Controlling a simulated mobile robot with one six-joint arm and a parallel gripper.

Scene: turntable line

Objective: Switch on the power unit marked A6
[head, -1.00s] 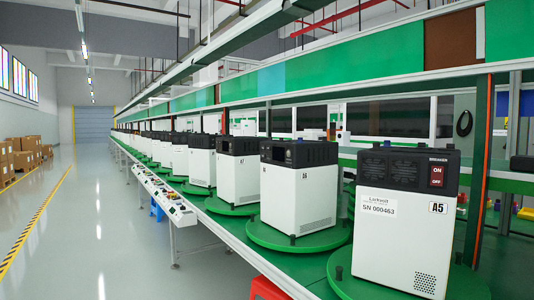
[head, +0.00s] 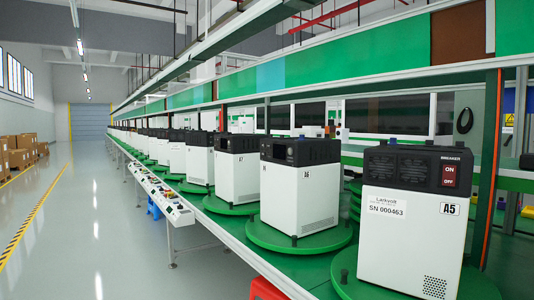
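The power unit marked A6 (head: 299,193) is a white box with a black top section, upright on a round green turntable (head: 263,235) in the middle of the head view. Its A6 label is on the side facing me. A dark panel with small details shows on its black top part, but no red switch is visible on the faces I see. Nearer at right, the unit marked A5 (head: 412,220) stands on its own turntable (head: 350,287), with a red breaker switch (head: 450,176) facing me. My gripper is not in view.
A row of similar units, including A7 (head: 235,180), runs back along the green line. Small control boxes (head: 178,211) line its front edge at left. A red stool or bin (head: 266,289) is below the edge. The grey aisle floor (head: 110,230) at left is clear.

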